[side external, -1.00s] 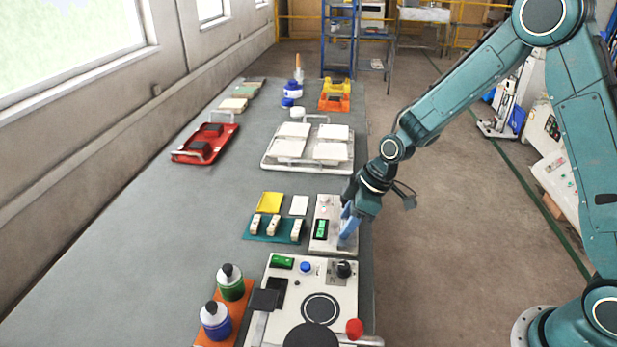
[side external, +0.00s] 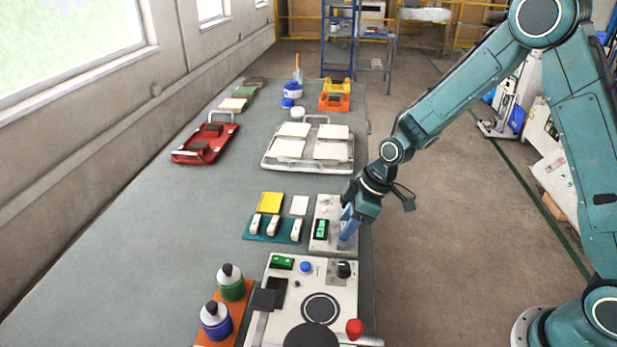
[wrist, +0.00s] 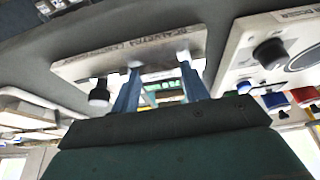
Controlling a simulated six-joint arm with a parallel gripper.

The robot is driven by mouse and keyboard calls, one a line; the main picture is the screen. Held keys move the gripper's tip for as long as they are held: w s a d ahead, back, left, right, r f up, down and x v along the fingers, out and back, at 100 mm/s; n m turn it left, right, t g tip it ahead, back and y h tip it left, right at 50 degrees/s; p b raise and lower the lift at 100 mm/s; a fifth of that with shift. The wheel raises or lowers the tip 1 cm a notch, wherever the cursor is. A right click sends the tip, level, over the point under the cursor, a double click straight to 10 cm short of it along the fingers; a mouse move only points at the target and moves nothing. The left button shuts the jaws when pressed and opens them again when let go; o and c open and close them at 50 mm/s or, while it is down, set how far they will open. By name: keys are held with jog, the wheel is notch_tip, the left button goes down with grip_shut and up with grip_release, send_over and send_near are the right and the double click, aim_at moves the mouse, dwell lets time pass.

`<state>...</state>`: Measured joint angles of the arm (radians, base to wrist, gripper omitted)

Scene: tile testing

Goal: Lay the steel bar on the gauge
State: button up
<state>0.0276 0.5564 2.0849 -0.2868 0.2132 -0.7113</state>
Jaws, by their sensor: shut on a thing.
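The gauge (side external: 322,212) is a small pale box with a green display at the right edge of the bench, in front of my arm in the side view. It also shows in the wrist view as a pale lettered plate (wrist: 92,66). My gripper (side external: 347,238) has its blue fingers pointing down at the right part of the gauge. In the wrist view my gripper (wrist: 159,66) has both fingertips at the plate, with a narrow pale piece between them. This is the steel bar, mostly hidden by the fingers; I cannot tell whether it touches the gauge.
A larger machine (side external: 346,297) with knobs and a red button stands just in front of the gauge. A teal mat (side external: 262,236) with three pale blocks lies left of it. A white tray (side external: 341,166) of tiles is behind.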

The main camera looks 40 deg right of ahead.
jog(key=shift+f, duration=0.2)
dwell(0.6)
jog(key=o, duration=1.1)
jog(key=shift+c, duration=1.1)
jog(key=shift+r, duration=0.2)
jog(key=shift+w+r, duration=0.1)
jog(key=shift+r, duration=0.55)
jog(key=shift+o, duration=1)
jog(key=shift+r, duration=2.2)
